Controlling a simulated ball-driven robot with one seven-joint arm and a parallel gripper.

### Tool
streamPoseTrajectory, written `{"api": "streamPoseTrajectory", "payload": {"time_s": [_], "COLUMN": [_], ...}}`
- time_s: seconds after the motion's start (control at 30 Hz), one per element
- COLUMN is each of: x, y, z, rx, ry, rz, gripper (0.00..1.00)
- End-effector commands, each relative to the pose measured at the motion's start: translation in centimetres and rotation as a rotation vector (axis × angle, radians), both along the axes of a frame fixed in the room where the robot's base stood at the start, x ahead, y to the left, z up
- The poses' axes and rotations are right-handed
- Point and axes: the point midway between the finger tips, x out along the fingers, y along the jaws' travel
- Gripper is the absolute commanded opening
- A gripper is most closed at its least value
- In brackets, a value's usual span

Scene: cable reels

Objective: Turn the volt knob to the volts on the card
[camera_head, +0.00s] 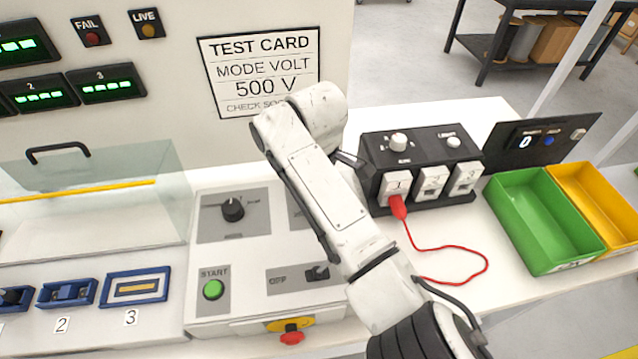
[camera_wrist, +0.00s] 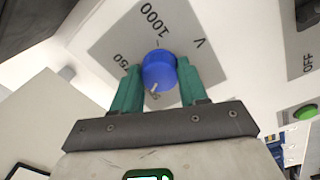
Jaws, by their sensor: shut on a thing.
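The test card (camera_head: 262,70) on the cabinet wall reads MODE VOLT and 500 V; my arm hides part of its bottom line. In the wrist view the blue volt knob (camera_wrist: 159,65) sits on a grey plate (camera_wrist: 115,45) marked 1000, V and a partly hidden number ending in 50. My gripper (camera_wrist: 160,78) has its green fingers closed on both sides of the knob. A pale mark shows on the knob's lower side, between the fingers; I cannot tell which number the knob points to. In the head view my arm hides the knob and gripper.
The console has a black knob (camera_head: 232,209), a green START button (camera_head: 213,289), an OFF switch (camera_head: 317,272) and a red stop button (camera_head: 291,337). To the right stand a black socket box (camera_head: 375,150) with a red plug (camera_head: 398,207) and lead, and green (camera_head: 548,262) and yellow bins.

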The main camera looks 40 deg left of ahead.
Motion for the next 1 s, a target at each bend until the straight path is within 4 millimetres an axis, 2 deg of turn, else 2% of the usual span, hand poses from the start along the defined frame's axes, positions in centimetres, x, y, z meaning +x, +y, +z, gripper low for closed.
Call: {"api": "streamPoseTrajectory", "payload": {"time_s": [1.0], "x": [-0.08], "y": [0.13], "z": [0.15], "rx": [0.0], "ry": [-0.003], "rz": [-0.933], "gripper": [0.13]}}
